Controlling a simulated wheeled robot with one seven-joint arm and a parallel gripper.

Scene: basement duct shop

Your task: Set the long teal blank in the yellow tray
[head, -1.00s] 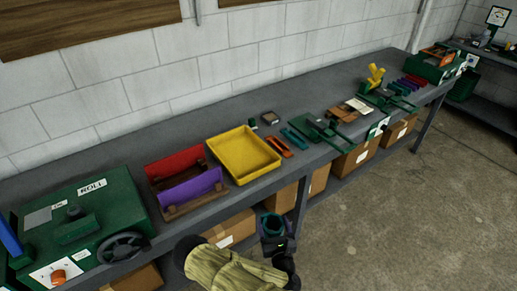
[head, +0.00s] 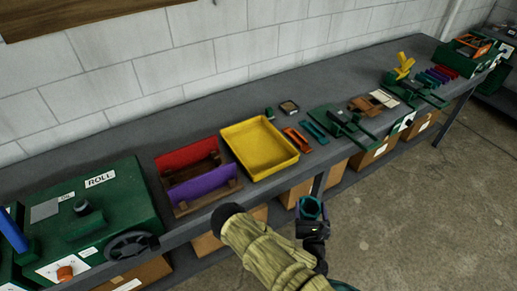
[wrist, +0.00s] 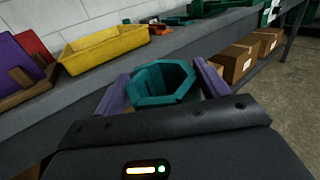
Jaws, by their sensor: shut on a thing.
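A teal, hollow, eight-sided blank (wrist: 160,84) is held in my gripper, between its two purple fingers (wrist: 163,88). I see it nearly end-on, so I cannot tell its length. In the head view the blank (head: 311,207) shows as a teal ring at my gripper (head: 311,212), which is in front of the bench edge. The yellow tray (head: 284,167) lies on the bench, up and left of my gripper. It looks empty in the head view. In the wrist view the tray (wrist: 105,50) is beyond the blank, to the left.
Orange pieces (head: 297,140) and teal pieces (head: 314,132) lie right of the tray. A rack with red and purple panels (head: 205,184) stands close on its left. The green roll machine (head: 110,205) is farther left. Cardboard boxes (head: 375,153) sit below the bench (head: 235,108).

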